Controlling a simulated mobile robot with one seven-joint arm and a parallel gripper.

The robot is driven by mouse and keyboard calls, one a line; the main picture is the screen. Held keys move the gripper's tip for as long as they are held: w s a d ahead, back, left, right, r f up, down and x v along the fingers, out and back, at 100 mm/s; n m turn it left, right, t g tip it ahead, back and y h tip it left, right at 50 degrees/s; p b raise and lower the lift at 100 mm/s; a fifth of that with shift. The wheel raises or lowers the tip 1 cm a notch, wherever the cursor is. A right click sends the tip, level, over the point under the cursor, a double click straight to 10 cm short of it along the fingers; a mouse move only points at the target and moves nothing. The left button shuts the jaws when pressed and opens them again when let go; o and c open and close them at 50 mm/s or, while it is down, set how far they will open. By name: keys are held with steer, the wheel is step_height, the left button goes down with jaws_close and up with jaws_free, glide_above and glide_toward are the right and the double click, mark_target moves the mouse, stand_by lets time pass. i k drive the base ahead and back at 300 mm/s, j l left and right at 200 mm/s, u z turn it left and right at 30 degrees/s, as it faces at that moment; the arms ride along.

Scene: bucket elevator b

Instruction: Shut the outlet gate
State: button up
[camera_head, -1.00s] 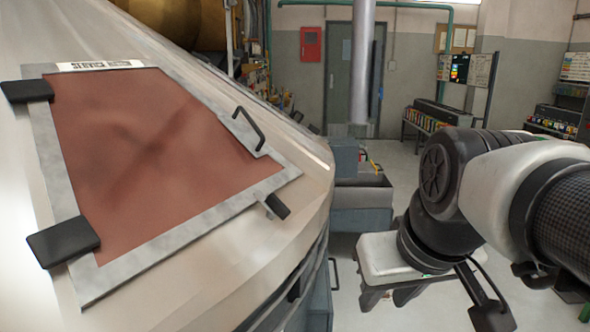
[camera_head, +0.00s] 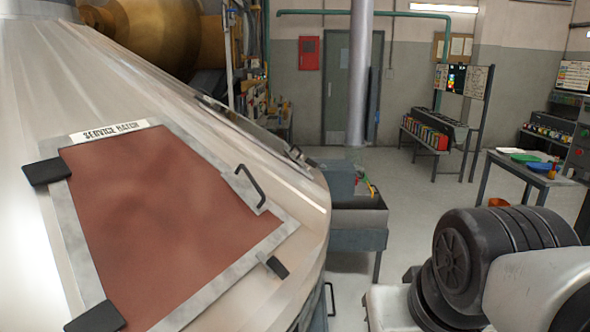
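I cannot make out a part that is surely the outlet gate. The large pale metal housing (camera_head: 285,185) fills the left side. Its service hatch (camera_head: 155,205) has a reddish-brown panel, a grey frame and a label reading "SERVICE HATCH". The hatch lies closed on the sloping face. A black bar handle (camera_head: 250,186) and a small black latch (camera_head: 277,266) sit on its right side.
A blue-grey bin (camera_head: 358,240) stands just behind the housing's right edge. A dark handle (camera_head: 332,298) shows low beside the housing. A table with coloured dishes (camera_head: 525,172) stands at right. Clear floor (camera_head: 415,195) lies between.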

mark_target(363, 189)
steer(key=i+l, duration=0.25)
steer(key=l, duration=0.2)
steer(key=i+l+u, duration=0.1)
steer(key=i+l, duration=0.15)
steer(key=l, duration=0.2)
steer(key=i+l, duration=0.2)
steer(key=l, duration=0.25)
steer(key=i+l+u, duration=0.1)
steer(key=i+l, duration=0.15)
steer(key=l, duration=0.2)
steer(key=i+l, duration=0.2)
steer(key=l, duration=0.3)
steer(key=i+l+u, duration=0.1)
steer(key=l, duration=0.4)
steer(key=i+l+u, duration=0.1)
steer(key=i+l, duration=0.2)
steer(key=l, duration=0.2)
steer(key=i+l, duration=0.15)
steer(key=l, duration=0.35)
